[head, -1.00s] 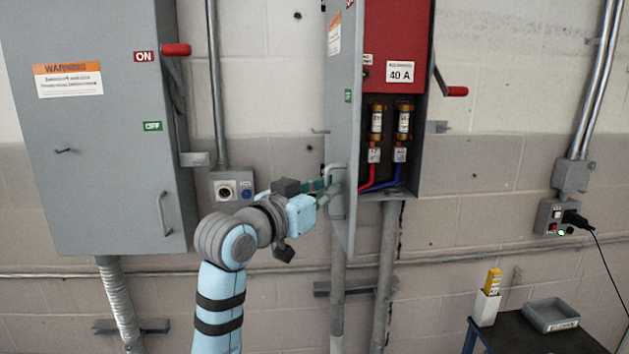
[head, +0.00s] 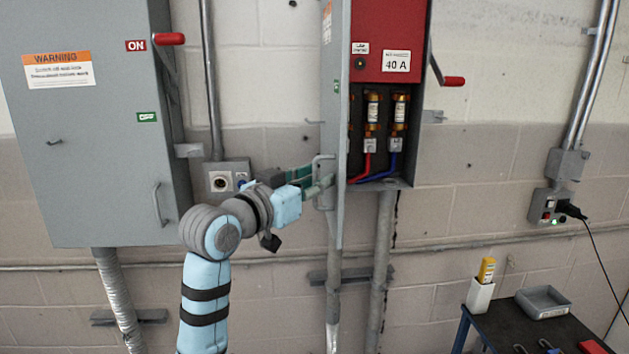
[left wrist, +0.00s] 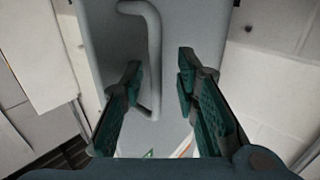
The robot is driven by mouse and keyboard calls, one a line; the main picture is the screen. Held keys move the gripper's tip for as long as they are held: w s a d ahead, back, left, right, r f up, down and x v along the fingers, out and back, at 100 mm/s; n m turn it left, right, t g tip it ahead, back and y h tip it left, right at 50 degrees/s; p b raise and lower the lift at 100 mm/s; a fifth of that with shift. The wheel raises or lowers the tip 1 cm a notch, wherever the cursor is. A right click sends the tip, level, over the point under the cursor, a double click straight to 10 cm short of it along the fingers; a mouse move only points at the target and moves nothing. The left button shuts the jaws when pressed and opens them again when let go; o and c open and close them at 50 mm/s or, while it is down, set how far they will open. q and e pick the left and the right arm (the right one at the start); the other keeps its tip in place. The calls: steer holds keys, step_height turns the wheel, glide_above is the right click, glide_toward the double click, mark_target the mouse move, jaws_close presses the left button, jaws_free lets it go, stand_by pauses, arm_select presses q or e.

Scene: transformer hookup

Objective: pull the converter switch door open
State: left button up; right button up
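The converter switch door (head: 339,120) is a grey panel standing open at the left side of its box, seen nearly edge-on. The box has a red inner panel (head: 385,40), two fuses, and red and blue wires. The door's pale bar handle (head: 319,170) is on its outer face; it also shows in the left wrist view (left wrist: 154,50). My left gripper (head: 318,184) is at the handle. In the left wrist view its green-padded fingers (left wrist: 160,72) are apart, with the handle bar between them; whether a pad touches it I cannot tell. My right gripper is out of view.
A closed grey switch box (head: 90,160) with a red lever hangs at the left. A small socket (head: 222,180) sits behind my left arm. At the lower right a dark table (head: 510,325) bears a grey tray (head: 543,302) and a white holder (head: 480,295).

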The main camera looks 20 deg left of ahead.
arm_select(q)
steer(key=v, duration=1.2)
